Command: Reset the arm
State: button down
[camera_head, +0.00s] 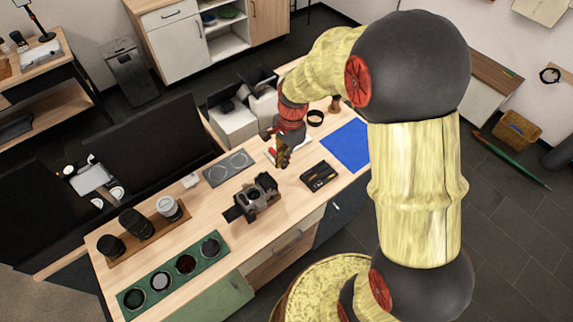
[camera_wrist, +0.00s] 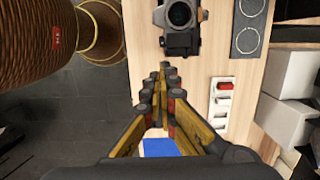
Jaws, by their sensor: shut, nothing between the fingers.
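My gripper (camera_head: 284,156) is over the wooden table (camera_head: 202,212), between the camera body and the blue mat. In the wrist view my gripper (camera_wrist: 165,72) shows its two fingers drawn together at the tips, with nothing between them. My arm reaches in from the right in the head view. The dark camera body (camera_head: 256,196) stands on the table to the left of my gripper; it also shows at the top of the wrist view (camera_wrist: 180,14).
A black box (camera_head: 319,176) and a blue mat (camera_head: 346,145) lie right of my gripper. A grey plate with two rings (camera_head: 229,167) lies left. A green tray (camera_head: 150,271) holds several lens rings. Lenses (camera_head: 133,223) stand on a wooden board. White boxes (camera_head: 232,121) stand behind.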

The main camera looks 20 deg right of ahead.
jog(key=shift+r, duration=0.2)
dwell(0.5)
jog(key=s+r+n+t+b, duration=0.2)
jog(key=s+r+n+b, duration=0.1)
jog(key=s, duration=0.3)
jog(key=s+d+r+n+t+h+b, duration=0.1)
jog(key=s+r+n+t+b, duration=0.1)
jog(key=s+n+b, duration=0.4)
jog(key=s+r+n+t+b, duration=0.2)
jog(key=s+r+n+b, duration=0.2)
jog(key=s, duration=0.3)
jog(key=shift+s+d+r+n+h+b, duration=0.15)
jog(key=shift+d+r+n+h+b, duration=0.2)
jog(key=shift+n+b, duration=0.3)
